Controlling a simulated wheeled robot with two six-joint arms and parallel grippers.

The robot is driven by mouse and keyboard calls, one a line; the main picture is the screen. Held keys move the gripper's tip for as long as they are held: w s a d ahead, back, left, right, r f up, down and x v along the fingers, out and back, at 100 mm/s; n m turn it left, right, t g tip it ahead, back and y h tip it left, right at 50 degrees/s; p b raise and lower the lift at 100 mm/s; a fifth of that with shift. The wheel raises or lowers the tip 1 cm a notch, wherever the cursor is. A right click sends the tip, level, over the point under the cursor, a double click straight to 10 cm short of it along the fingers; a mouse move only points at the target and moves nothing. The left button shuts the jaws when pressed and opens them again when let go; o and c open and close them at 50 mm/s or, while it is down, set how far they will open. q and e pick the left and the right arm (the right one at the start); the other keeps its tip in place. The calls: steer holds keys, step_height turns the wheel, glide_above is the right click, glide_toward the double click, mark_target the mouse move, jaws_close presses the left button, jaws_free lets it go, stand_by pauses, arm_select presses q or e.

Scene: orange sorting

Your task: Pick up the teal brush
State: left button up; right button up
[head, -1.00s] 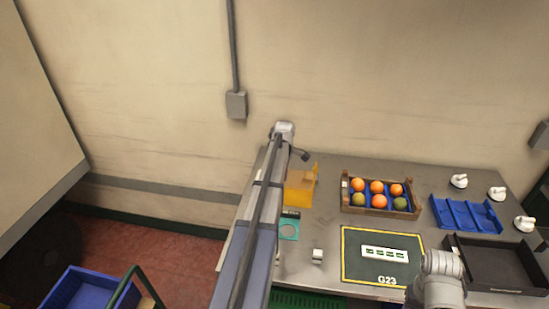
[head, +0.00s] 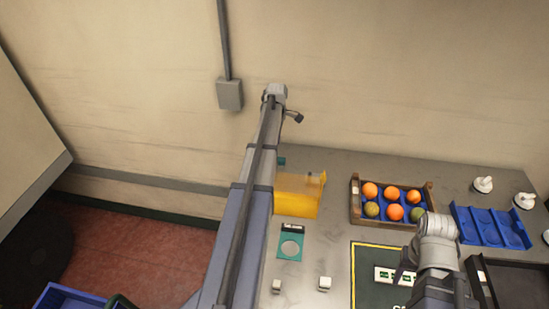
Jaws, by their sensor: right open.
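I cannot make out a teal brush for certain. A small teal piece (head: 281,161) shows at the back edge of the table beside my left arm, partly hidden; I cannot tell what it is. A teal-framed plate with a pale disc (head: 290,248) lies on the table right of that arm. My right gripper (head: 402,269) is largely hidden by its own wrist, over the dark mat by the white strip. It is open, well to the right of the small teal piece. My left arm reaches up across the middle, and its gripper does not show.
A yellow holder (head: 300,196) stands on the table (head: 340,168) near my left arm. A wooden crate (head: 356,214) holds oranges and green fruit. A blue tray (head: 491,229), black tray (head: 520,277), dark mat (head: 372,294) and white knobbed items (head: 483,185) lie right. Two small white blocks (head: 325,284) sit in front.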

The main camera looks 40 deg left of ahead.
arm_select(q)
steer(key=shift+s+d+f+b, duration=0.1)
steer(key=shift+f+b, duration=0.2)
steer(key=shift+b, duration=0.1)
step_height(320, 180, down, 2)
steer(key=shift+f+b, duration=0.1)
steer(key=shift+b, duration=0.9)
arm_select(e)
step_height(320, 180, down, 3)
steer(key=shift+r, duration=0.1)
arm_select(q)
step_height(320, 180, down, 5)
steer(key=b, duration=0.5)
arm_select(e)
step_height(320, 180, down, 5)
steer(key=shift+f, duration=0.1)
arm_select(q)
steer(key=shift+c, duration=0.2)
jaws_close()
